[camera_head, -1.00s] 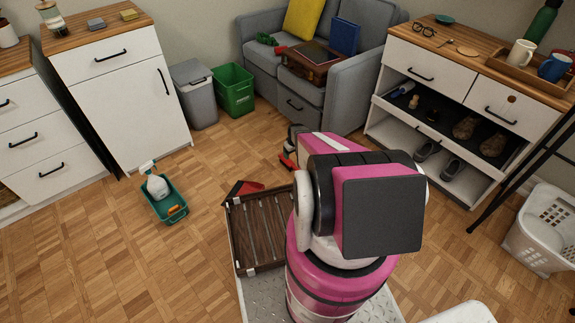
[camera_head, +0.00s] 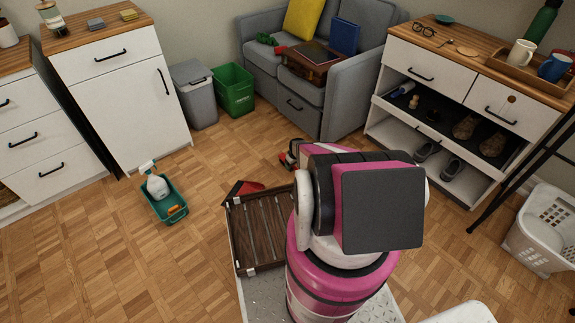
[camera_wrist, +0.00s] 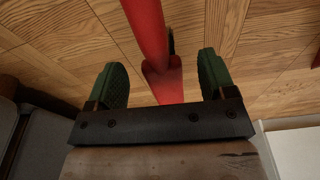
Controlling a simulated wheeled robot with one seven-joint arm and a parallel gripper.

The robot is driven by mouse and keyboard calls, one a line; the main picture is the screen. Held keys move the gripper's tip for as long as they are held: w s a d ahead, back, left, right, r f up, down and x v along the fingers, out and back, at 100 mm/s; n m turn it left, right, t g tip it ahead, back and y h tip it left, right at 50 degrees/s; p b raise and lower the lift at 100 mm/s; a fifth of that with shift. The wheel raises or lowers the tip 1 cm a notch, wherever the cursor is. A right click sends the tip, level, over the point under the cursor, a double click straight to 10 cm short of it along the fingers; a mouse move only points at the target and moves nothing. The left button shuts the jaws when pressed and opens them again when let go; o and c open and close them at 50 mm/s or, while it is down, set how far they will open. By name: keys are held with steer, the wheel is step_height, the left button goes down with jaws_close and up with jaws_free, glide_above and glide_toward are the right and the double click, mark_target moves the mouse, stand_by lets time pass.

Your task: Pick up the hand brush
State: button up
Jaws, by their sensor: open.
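In the wrist view a red, handle-like thing, taken to be the hand brush (camera_wrist: 147,28), runs down from the top edge between my fingers. A small dark part shows at its right side. My gripper (camera_wrist: 164,72) is open, with one green-padded finger on each side of the red part and a visible gap on both sides. In the head view a small piece of red (camera_head: 286,161) shows on the floor just left of my arm. My arm hides most of the gripper there.
A red dustpan-like thing (camera_head: 244,188) lies beside the brown slatted rack (camera_head: 262,232). A teal caddy (camera_head: 173,211) with a spray bottle stands on the floor at left. The grey sofa (camera_head: 337,92) and green bin (camera_head: 234,90) stand behind. Open floor lies between.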

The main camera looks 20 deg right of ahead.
steer(key=f, duration=0.2)
steer(key=shift+w+a+f, duration=0.1)
steer(key=shift+w+f, duration=0.15)
steer(key=shift+f, duration=0.1)
steer(key=c, duration=1.1)
steer(key=shift+r, duration=0.1)
steer(key=shift+r, duration=0.45)
step_height(320, 180, up, 4)
steer(key=shift+s+f, duration=0.1)
steer(key=shift+f, duration=0.1)
steer(key=w+a+r, duration=0.3)
steer(key=a+r, duration=0.3)
steer(key=a, duration=0.5)
steer(key=shift+a+r, duration=0.15)
steer(key=shift+r, duration=0.05)
